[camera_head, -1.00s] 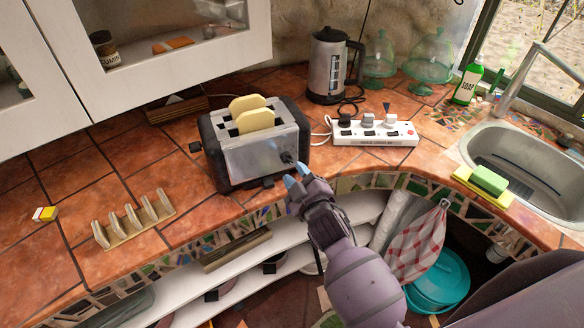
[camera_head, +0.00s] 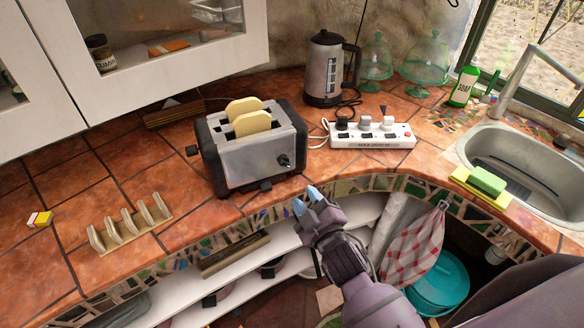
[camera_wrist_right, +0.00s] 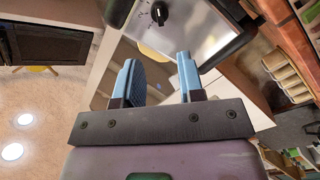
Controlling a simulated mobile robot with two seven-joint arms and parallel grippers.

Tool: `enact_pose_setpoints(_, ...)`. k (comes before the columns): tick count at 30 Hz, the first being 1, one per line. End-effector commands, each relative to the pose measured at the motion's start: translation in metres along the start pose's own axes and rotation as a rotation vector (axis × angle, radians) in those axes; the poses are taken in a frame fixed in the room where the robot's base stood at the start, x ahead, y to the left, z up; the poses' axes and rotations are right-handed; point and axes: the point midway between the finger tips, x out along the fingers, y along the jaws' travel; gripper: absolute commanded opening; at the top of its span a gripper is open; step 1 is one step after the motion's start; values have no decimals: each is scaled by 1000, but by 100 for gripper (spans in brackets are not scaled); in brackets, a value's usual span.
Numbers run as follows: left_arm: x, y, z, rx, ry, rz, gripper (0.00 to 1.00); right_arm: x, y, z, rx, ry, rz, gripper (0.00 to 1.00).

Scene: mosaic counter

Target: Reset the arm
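My right gripper (camera_head: 308,201) is in front of the counter's front edge, below and to the right of the toaster, apart from it. In the right wrist view its two blue fingers (camera_wrist_right: 158,82) stand apart with nothing between them. My left gripper is not in view.
A toast rack (camera_head: 130,225) stands on the counter at left. A power strip (camera_head: 370,135), kettle (camera_head: 325,70) and glass domes (camera_head: 427,62) are to the toaster's right and behind. The sink (camera_head: 530,165) is at right. Open shelves (camera_head: 250,270) lie below the counter.

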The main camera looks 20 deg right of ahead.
Motion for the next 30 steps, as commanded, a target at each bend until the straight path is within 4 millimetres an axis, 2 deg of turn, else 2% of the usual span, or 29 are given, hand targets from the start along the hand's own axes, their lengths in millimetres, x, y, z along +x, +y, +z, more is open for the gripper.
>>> enact_pose_setpoints(8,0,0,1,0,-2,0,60,0,-1,2,49,-13,-6,36)
enact_pose_setpoints(11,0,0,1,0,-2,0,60,0,-3,8,196,-53,-25,36)
enact_pose_setpoints(13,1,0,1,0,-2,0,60,-6,-6,23,323,-105,-46,36)
enact_pose_setpoints(18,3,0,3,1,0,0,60,-54,-23,85,597,-296,-103,36)
enact_pose_setpoints(24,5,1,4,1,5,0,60,-122,-39,144,714,-477,-138,36)
enact_pose_setpoints(27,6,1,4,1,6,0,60,-146,-42,160,704,-523,-145,36)
enact_pose_setpoints(30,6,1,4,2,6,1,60,-158,-45,167,698,-546,-149,36)
